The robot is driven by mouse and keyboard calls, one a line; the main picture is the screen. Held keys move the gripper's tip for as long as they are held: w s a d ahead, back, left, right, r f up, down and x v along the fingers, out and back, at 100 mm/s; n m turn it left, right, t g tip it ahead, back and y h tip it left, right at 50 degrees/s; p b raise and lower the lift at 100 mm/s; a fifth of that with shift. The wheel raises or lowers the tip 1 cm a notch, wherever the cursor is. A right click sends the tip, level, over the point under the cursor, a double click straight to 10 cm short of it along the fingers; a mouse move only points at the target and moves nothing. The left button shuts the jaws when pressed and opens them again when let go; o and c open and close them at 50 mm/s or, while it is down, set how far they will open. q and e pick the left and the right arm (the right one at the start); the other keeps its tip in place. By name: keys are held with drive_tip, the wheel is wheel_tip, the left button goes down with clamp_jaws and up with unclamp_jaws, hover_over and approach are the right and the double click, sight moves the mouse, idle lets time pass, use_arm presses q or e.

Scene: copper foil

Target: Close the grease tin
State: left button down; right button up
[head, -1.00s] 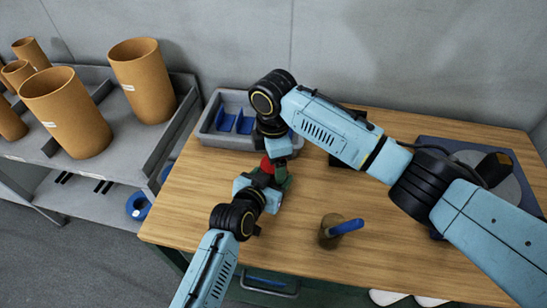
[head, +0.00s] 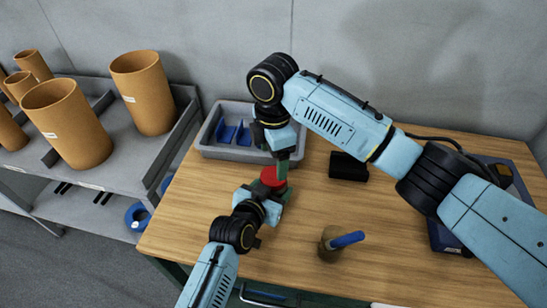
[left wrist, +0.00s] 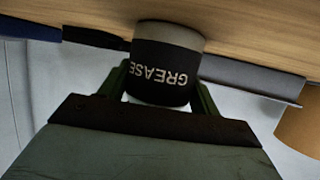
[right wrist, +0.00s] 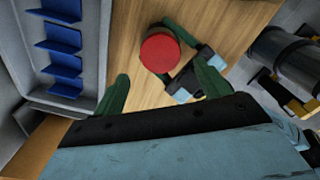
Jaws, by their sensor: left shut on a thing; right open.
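The grease tin (left wrist: 165,75), dark with a pale base band and the word GREASE, is between the fingers of my left gripper (left wrist: 160,90), which is shut on it. In the head view my left gripper (head: 270,190) holds it over the table. A round red lid (right wrist: 160,50) sits at the tin's top, and it shows in the head view (head: 272,176). Whether it is fully seated I cannot tell. My right gripper (right wrist: 161,72) is open and empty just above the lid. In the head view my right gripper (head: 283,165) partly covers it.
A grey bin (head: 208,145) with blue dividers stands behind. A black block (head: 348,167) lies right of the grippers. A brown pot (head: 328,248) with a blue-handled tool (head: 347,240) stands at front. A dark blue case (head: 445,238) lies at right, partly behind my right arm.

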sight(274, 175)
wheel_tip(274, 175, up, 2)
drive_tip(key=shift+r+n, duration=0.15)
drive_tip(key=shift+n, duration=0.95)
drive_tip(key=shift+f, duration=4.05)
drive_tip(key=c, duration=1)
drive_tip(key=shift+m, duration=1.7)
